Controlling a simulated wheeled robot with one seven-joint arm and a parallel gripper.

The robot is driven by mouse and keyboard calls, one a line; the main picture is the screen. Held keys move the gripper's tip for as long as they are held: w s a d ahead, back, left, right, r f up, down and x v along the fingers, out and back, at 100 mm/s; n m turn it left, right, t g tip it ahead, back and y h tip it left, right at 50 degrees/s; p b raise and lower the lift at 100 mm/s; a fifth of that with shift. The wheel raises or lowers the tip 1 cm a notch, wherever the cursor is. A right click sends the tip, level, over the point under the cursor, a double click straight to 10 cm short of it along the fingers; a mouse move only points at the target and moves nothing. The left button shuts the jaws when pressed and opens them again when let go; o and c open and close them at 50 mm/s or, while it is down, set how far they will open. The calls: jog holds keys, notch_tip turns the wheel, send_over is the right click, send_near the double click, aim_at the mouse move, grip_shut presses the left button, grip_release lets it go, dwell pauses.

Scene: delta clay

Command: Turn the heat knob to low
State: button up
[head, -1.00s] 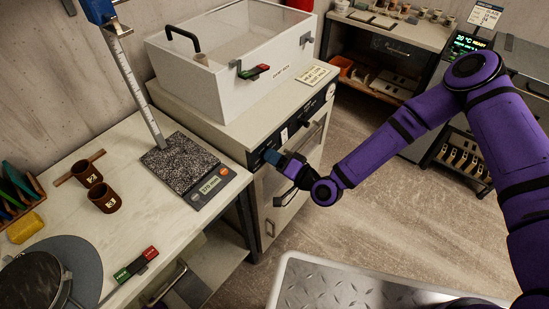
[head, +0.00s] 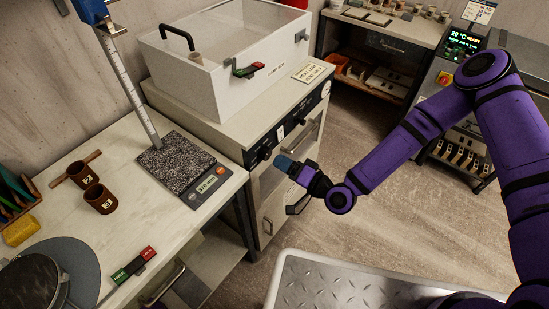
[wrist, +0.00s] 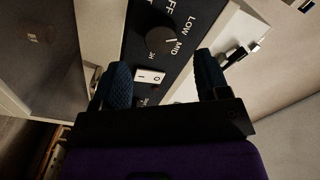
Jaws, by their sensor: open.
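The heat knob (wrist: 152,45) is a round dark knob on a black panel, with the labels LOW, MID and HI printed around it. Its white pointer mark appears to point at MID. My gripper (wrist: 163,62) is open and empty, with its two dark blue fingertips apart and the knob beyond them, not between them. In the head view my gripper (head: 284,163) hangs just in front of the cabinet's dark control panel (head: 300,113), apart from it. Which dark knob there is the heat knob, I cannot tell.
A white rocker switch (wrist: 150,77) sits beside the knob. A clear-lidded white box (head: 225,65) stands on the cabinet. A workbench (head: 140,235) with brown cups (head: 100,197) and a scale (head: 205,184) is at left. Open floor (head: 385,215) lies to the right.

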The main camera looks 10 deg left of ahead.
jog(key=v, duration=0.5)
jog(key=shift+s+d, duration=0.2)
jog(key=shift+d, duration=0.15)
